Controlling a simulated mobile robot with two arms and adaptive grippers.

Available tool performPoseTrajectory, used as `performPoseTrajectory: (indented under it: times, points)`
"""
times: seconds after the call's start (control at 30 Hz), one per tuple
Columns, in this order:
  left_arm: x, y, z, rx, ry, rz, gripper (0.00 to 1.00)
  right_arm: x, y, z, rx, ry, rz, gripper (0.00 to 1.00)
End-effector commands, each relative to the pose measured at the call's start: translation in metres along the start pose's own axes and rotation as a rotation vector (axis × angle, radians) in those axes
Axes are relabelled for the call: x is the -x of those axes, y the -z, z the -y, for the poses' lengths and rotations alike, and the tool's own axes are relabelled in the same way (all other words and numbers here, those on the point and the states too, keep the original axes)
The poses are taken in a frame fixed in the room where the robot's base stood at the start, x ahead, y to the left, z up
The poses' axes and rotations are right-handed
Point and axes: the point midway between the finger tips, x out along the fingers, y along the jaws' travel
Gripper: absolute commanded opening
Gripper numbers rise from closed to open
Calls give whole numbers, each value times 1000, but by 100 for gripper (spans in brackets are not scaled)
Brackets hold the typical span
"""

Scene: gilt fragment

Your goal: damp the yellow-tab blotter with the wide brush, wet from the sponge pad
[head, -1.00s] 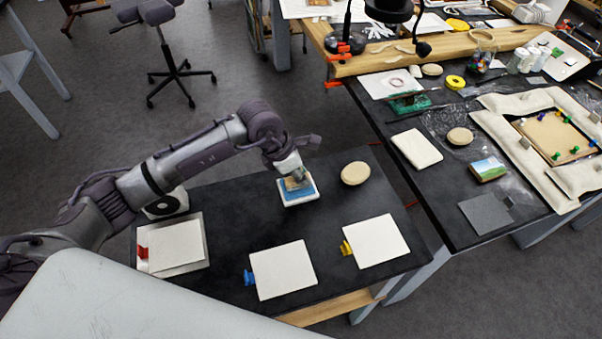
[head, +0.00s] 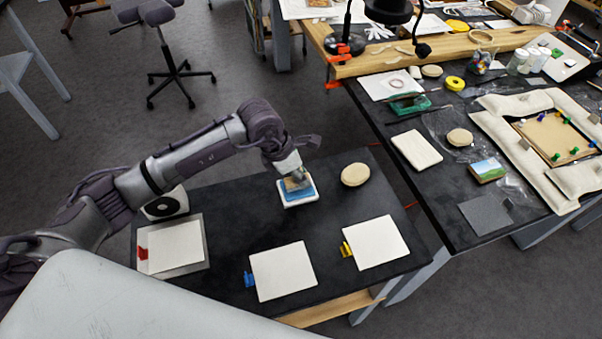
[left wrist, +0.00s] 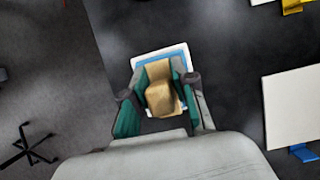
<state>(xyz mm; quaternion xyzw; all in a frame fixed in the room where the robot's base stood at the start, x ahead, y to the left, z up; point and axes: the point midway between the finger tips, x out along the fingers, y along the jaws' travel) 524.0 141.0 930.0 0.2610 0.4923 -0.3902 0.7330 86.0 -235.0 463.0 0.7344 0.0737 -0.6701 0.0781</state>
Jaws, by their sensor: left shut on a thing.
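The yellow-tab blotter (head: 376,242) lies flat on the black table, a white sheet with its yellow tab (head: 346,249) at the left edge. The sponge pad (head: 297,194) is blue in a white tray, further back on the same table. My left gripper (head: 298,177) is over the pad, pointing down. In the left wrist view, the gripper (left wrist: 156,98) is shut on the wide brush (left wrist: 159,96), a tan block between green fingers. The brush's lower end is over the blue pad (left wrist: 150,57); whether it touches is hidden. My right gripper is not in view.
A blue-tab blotter (head: 283,271) and a red-tab blotter (head: 175,246) on a grey plate lie on the same table. A round tan object (head: 355,174) sits right of the pad. A crowded workbench (head: 440,205) stands to the right.

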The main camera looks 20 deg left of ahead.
Motion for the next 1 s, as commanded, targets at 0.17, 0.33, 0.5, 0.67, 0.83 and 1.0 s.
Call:
performPoseTrajectory:
  times: [0.17, 0.33, 0.5, 0.67, 0.83, 1.0]
  points:
    - [17, -7, 0, -1, -1, 2, 0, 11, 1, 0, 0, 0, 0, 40]
    - [30, -13, -1, 0, -3, 2, 0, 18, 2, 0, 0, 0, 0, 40]
    - [43, -18, -1, 0, -4, 3, 0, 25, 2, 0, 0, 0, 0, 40]
    - [54, -23, -1, -1, -3, 3, 0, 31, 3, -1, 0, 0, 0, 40]
    - [60, -25, -1, -1, -2, 2, 0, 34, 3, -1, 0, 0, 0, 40]
    - [59, -25, -1, 0, -2, 2, 0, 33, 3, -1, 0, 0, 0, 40]
